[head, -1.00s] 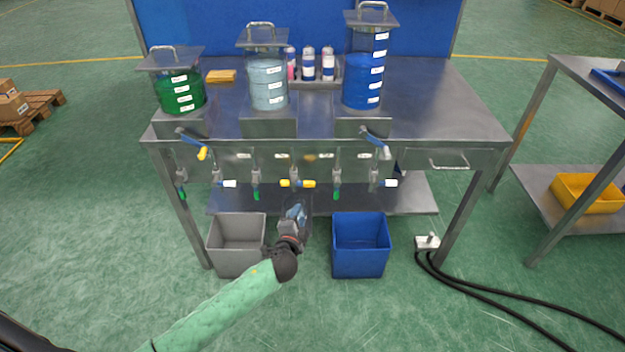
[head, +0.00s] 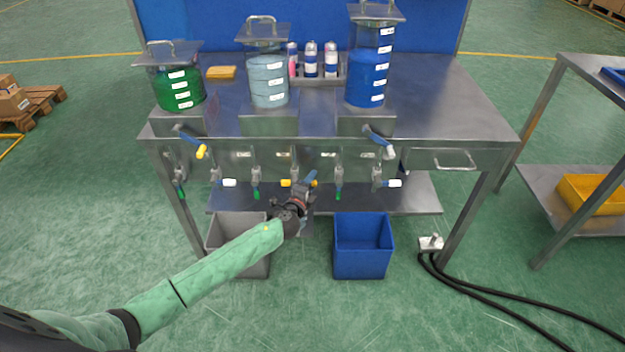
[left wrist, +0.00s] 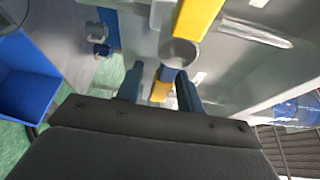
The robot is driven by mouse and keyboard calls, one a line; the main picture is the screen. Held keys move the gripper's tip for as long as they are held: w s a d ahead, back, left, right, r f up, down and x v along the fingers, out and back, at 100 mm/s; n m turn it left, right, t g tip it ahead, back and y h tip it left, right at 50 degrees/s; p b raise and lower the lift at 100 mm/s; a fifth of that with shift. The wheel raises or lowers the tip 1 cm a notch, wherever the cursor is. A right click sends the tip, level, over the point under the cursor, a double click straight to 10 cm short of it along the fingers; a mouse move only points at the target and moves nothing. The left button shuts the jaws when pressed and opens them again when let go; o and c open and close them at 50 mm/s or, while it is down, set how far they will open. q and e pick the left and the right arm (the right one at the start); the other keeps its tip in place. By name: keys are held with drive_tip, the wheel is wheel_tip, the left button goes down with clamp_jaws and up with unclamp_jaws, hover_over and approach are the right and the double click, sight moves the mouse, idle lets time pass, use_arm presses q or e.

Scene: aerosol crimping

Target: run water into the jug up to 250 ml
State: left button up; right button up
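My left gripper (head: 303,190) is raised to the row of taps under the bench front, at the middle yellow-handled taps. In the left wrist view its two fingers (left wrist: 160,90) stand apart, with a blue lever with a yellow end (left wrist: 160,91) between them. I see gaps beside the lever. A larger yellow handle (left wrist: 197,28) and a round metal fitting lie just beyond. The middle tank (head: 268,82) holds pale, clear bluish liquid above these taps. I cannot make out a jug in the head view. A clear bluish vessel (left wrist: 297,110) shows partly at the left wrist view's right edge. My right gripper is out of view.
A green tank (head: 180,90) and a blue tank (head: 367,78) flank the middle one on the bench (head: 450,110). A grey bin (head: 225,235), partly behind my arm, and a blue bin (head: 362,250) stand below. Black cables (head: 470,288) lie at the right.

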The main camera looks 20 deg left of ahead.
use_arm(q)
drive_tip(key=shift+w, duration=0.65)
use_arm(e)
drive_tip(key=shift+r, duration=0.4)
use_arm(q)
drive_tip(key=shift+c, duration=0.3)
clamp_jaws()
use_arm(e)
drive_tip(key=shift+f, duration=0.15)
